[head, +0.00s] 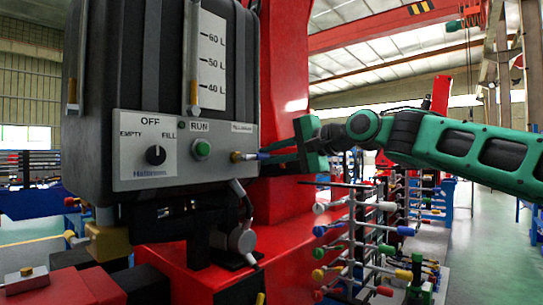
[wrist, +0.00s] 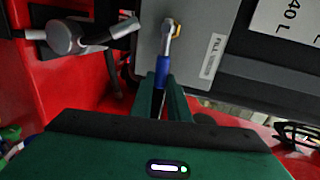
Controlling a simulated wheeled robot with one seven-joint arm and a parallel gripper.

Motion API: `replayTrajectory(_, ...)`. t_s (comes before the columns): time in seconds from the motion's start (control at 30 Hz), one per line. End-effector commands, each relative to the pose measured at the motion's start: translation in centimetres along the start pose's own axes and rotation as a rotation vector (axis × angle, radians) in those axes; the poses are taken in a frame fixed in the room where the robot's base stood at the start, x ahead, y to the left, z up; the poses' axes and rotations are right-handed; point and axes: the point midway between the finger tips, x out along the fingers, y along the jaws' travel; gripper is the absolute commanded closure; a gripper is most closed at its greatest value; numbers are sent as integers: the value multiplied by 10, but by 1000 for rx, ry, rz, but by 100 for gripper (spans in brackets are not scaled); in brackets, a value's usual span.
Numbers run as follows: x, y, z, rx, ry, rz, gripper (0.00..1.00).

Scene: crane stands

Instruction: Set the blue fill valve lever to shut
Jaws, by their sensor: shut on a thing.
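The blue fill valve lever (head: 264,156) sticks out from a brass fitting at the right end of the grey control panel (head: 190,172). It lies roughly level, pointing right. In the wrist view the lever's blue sleeve (wrist: 162,68) runs from the brass fitting down between the finger tips. My green gripper (head: 275,152) reaches in from the right and is shut on the outer part of the lever; its fingers also show in the wrist view (wrist: 163,88). The lever's end is hidden between the fingers. A small white label (wrist: 212,56) beside it starts with "FILL"; the rest is blurred.
The panel holds a black selector knob (head: 155,155) and a green RUN button (head: 202,149). A dark tank (head: 150,60) stands above. A grey pipe fitting (wrist: 66,37) is close by at left in the wrist view. A rack of coloured levers (head: 352,235) stands below my arm.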

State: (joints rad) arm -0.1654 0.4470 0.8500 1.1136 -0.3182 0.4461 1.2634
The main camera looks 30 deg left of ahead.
Motion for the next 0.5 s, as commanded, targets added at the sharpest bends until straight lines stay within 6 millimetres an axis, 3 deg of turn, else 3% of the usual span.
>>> replayTrajectory(0.03, -2, 3, -12, 18, 18, 0, 100)
replayTrajectory(0.5, -2, 5, -13, 44, 14, 2, 100)
